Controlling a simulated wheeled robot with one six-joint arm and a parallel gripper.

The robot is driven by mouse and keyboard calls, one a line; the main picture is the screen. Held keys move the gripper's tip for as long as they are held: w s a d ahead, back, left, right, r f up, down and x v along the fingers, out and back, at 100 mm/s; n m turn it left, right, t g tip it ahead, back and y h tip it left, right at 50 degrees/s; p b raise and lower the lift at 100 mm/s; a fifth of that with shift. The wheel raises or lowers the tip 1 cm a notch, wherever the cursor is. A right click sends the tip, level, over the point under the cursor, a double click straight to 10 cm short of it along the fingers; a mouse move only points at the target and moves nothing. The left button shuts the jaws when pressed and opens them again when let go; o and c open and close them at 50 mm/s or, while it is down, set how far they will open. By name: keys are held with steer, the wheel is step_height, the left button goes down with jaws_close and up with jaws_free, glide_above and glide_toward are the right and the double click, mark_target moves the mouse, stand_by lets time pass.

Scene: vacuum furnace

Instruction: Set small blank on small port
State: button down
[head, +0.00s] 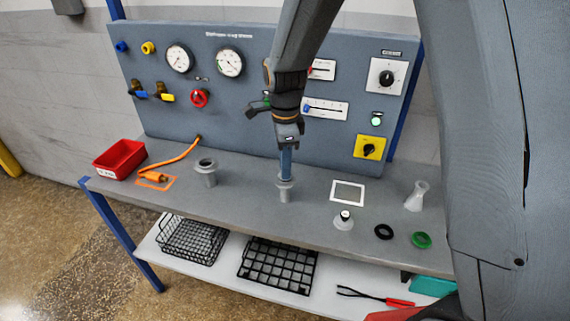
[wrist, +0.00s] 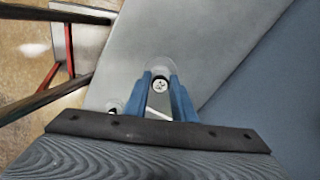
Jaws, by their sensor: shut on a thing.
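My gripper (head: 286,172) points straight down over the middle of the bench, its blue fingers closed on the small blank. In the wrist view the small blank (wrist: 160,86) shows a pale, marked round top between the fingertips. In the head view the small port (head: 284,195), a grey flanged stub, stands upright directly under the fingertips. The blank is at the port's top, with little or no gap visible; the fingers partly hide it, so I cannot tell whether it is fully seated.
Another flanged port (head: 206,172) stands left, open-topped. A dark-topped knobbed piece (head: 343,220), black ring (head: 383,232), green ring (head: 421,240) and pale flared fitting (head: 416,197) lie right. A red bin (head: 119,158) and orange hose (head: 176,160) lie left. The instrument panel (head: 235,115) rises behind.

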steer(key=shift+f, duration=0.15)
steer(key=c, duration=1.4)
jaws_free()
steer(key=shift+r+b, duration=1.15)
steer(key=shift+r, duration=2.75)
steer(key=s+d+f+n+b, duration=0.1)
steer(key=s+d+f+n, duration=0.3)
steer(key=s+d+n, duration=0.3)
steer(key=s+d+f+n+t+b, duration=0.1)
steer(key=s+d+f+n, duration=0.3)
steer(key=s+d+n, duration=0.4)
steer(key=shift+n+b, duration=0.45)
steer(key=shift+n, duration=0.75)
